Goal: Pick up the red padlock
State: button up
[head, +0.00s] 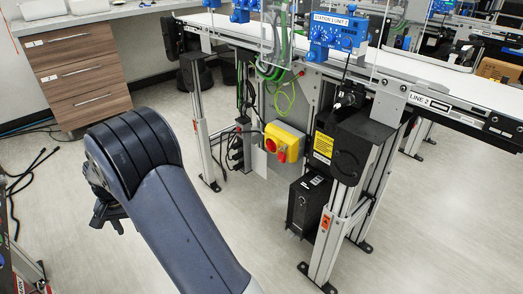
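A yellow switch box (287,138) is mounted under the conveyor, near the middle of the head view. It has a round red knob on its left part. A small red piece that looks like the red padlock (281,156) hangs at the box's lower front; it is too small to make out its shackle. My gripper (106,216) is at the left, well apart from the box, and points down over the floor. My own arm hides much of it, and its fingers cannot be made out clearly.
A conveyor (421,72) runs above the box, with blue units on its near side. A metal leg (334,225) and a black case (305,205) stand right of the box, another leg (200,130) left of it. Drawers (75,70) stand back left. Floor in front is clear.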

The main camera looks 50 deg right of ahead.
aim_at(282, 156)
jog(key=i+z, duration=0.25)
jog(key=z, duration=0.2)
jog(key=i+z, duration=0.3)
jog(key=z, duration=0.15)
jog(key=i+l+z, duration=0.1)
jog(key=z, duration=0.3)
jog(key=i+l+z, duration=0.1)
jog(key=z, duration=0.25)
jog(key=i+z, duration=0.25)
jog(key=z, duration=0.15)
